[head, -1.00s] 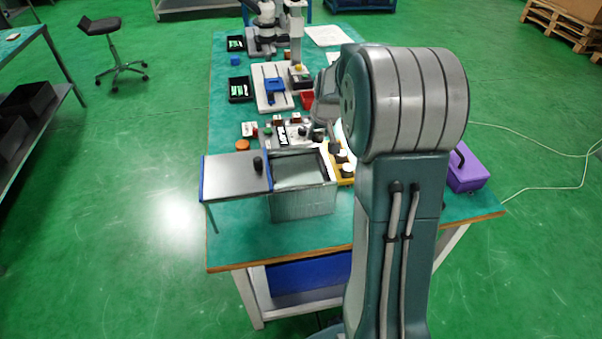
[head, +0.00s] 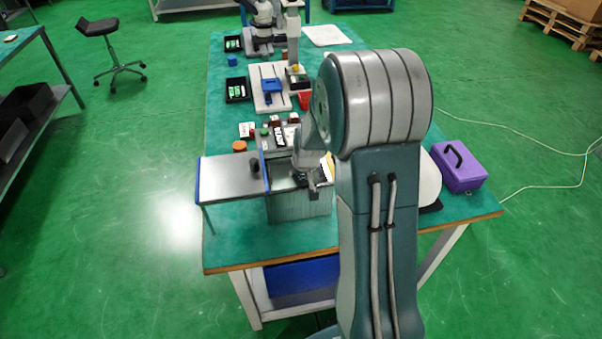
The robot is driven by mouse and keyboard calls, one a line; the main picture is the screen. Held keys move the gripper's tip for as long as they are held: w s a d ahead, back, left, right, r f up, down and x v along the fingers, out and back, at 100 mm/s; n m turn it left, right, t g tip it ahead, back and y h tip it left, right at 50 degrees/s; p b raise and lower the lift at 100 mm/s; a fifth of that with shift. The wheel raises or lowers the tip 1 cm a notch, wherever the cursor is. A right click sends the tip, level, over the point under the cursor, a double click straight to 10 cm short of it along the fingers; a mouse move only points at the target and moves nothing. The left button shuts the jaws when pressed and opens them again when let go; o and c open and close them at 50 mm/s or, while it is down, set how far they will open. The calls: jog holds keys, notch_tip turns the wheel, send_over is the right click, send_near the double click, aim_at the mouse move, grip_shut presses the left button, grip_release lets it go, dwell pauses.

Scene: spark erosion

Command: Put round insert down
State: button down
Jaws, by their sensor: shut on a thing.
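My gripper (head: 313,182) is over the right part of the open metal tank (head: 298,208) near the table's front. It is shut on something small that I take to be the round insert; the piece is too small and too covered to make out. I cannot tell whether it touches anything inside the tank. The tank's flat grey lid (head: 230,178) is slid out to the left and has a black knob (head: 254,165).
A yellow holder (head: 330,166) is mostly hidden behind my arm. A grey panel with small blocks (head: 279,135) and an orange disc (head: 239,146) lie behind the tank. A purple case (head: 460,168) stands at right. The table's front left is clear.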

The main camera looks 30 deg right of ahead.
jog(key=shift+d, duration=0.1)
jog(key=shift+c, duration=2.4)
grip_release()
jog(key=shift+a, duration=0.2)
jog(key=d+v, duration=0.1)
jog(key=v, duration=1)
jog(key=s+a+r, duration=0.4)
jog(key=s, duration=0.3)
jog(key=s+a+r+n, duration=0.1)
jog(key=s+a+r, duration=0.2)
jog(key=s+a, duration=0.2)
jog(key=s+a+r+n+t+y, duration=0.1)
jog(key=s+a+r, duration=0.3)
jog(key=s, duration=0.5)
jog(key=shift+s+a+r, duration=0.25)
jog(key=shift+a+r, duration=0.05)
jog(key=shift+a, duration=0.4)
